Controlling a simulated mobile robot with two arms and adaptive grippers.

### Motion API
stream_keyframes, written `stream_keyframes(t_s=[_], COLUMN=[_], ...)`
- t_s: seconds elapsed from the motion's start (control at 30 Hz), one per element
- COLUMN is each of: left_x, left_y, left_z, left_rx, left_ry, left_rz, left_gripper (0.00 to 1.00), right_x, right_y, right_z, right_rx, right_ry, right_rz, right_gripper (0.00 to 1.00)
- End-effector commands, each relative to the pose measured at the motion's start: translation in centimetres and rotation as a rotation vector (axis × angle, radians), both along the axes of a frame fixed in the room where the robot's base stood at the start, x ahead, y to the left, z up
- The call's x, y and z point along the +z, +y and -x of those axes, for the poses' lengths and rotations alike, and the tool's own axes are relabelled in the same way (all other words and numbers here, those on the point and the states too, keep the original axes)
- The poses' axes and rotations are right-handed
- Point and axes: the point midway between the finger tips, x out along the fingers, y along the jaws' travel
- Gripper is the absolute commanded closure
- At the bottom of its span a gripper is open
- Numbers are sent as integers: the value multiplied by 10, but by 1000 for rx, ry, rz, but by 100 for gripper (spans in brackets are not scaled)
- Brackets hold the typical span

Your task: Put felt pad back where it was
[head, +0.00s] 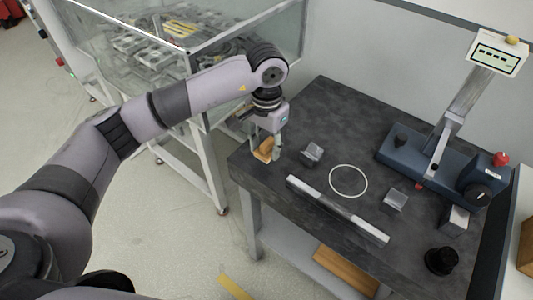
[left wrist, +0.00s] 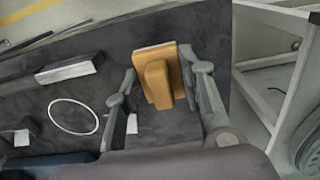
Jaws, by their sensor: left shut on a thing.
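The tan block-like piece with a raised grip, which looks to be the felt pad (head: 263,150), is at the left corner of the dark stone table (head: 330,110). My left gripper (head: 272,149) points down and is shut on it. In the left wrist view the felt pad (left wrist: 157,78) shows between the two fingers of my left gripper (left wrist: 165,92). I cannot tell whether its underside touches the table. A thin white ring outline (head: 348,181) lies on the table to the right of the gripper. My right gripper is not in view.
A small grey block (head: 311,153) stands near the gripper, another grey block (head: 394,200) beyond the ring. A long metal bar (head: 337,208) lies at the front. A blue instrument (head: 440,165) fills the right back; a black knob (head: 441,261) stands right front.

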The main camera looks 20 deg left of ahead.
Motion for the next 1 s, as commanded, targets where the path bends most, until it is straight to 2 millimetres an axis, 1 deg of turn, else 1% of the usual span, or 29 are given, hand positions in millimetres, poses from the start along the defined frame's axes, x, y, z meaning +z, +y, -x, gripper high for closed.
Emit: stream_keyframes(t_s=[0.17, 0.33, 0.4, 0.67, 0.8, 0.83, 1.0], left_x=[-13, -38, -45, -47, -51, -50, -49], left_y=[0, 0, 0, 0, 0, 0, 0], left_z=[0, 1, 0, 0, 0, 0, 0], left_rx=[1, 1, 1, 0, 0, 0, 0], left_ry=[2, 3, 1, -2, -2, -1, -1], left_rz=[0, 0, 1, 0, 0, 0, 0], left_gripper=[90, 90, 90, 90, 90, 63, 51], right_x=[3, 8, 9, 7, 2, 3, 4], right_y=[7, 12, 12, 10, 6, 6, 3], right_z=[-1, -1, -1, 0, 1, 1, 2], right_rx=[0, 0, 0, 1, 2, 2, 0], right_ry=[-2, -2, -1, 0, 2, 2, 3], right_rz=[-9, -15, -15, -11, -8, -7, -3], right_gripper=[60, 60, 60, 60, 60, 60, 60])
